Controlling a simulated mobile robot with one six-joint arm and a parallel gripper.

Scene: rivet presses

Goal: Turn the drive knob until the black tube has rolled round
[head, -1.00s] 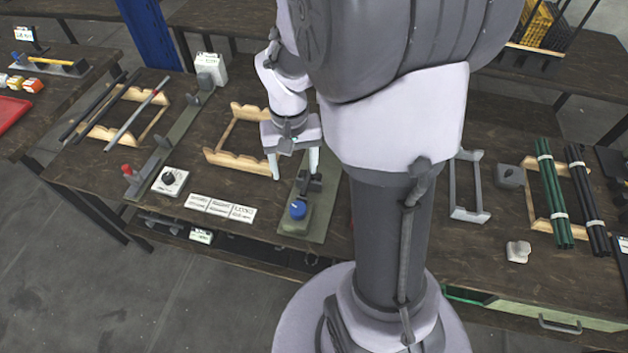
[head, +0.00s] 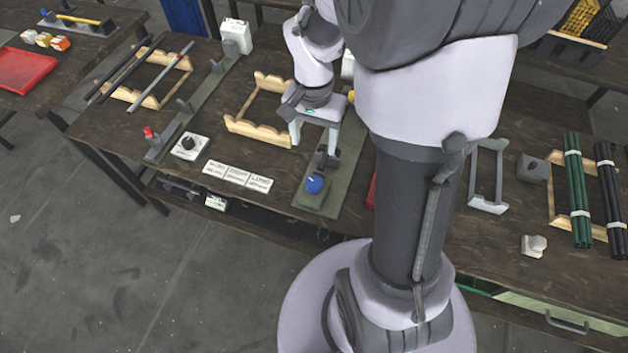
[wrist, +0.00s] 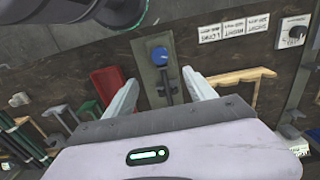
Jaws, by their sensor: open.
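A blue knob (head: 315,184) sits at the near end of a long green-grey base plate (head: 341,188). Just behind it on the plate is a small dark fixture (head: 326,158). In the wrist view the blue knob (wrist: 159,56) lies beyond my fingertips, with the dark fixture between the fingers. My gripper (head: 314,147) is open and empty, pointing down over the plate behind the knob; it also shows in the wrist view (wrist: 160,82). Dark tubes (head: 115,78) lie at the left wooden rack.
A second plate at left carries a red knob (head: 149,132). Beside it is a white box with a black dial (head: 189,145). White label cards (head: 238,175) lie left of the blue knob. An empty wooden rack (head: 240,124) stands behind. Green tubes (head: 578,195) are at right.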

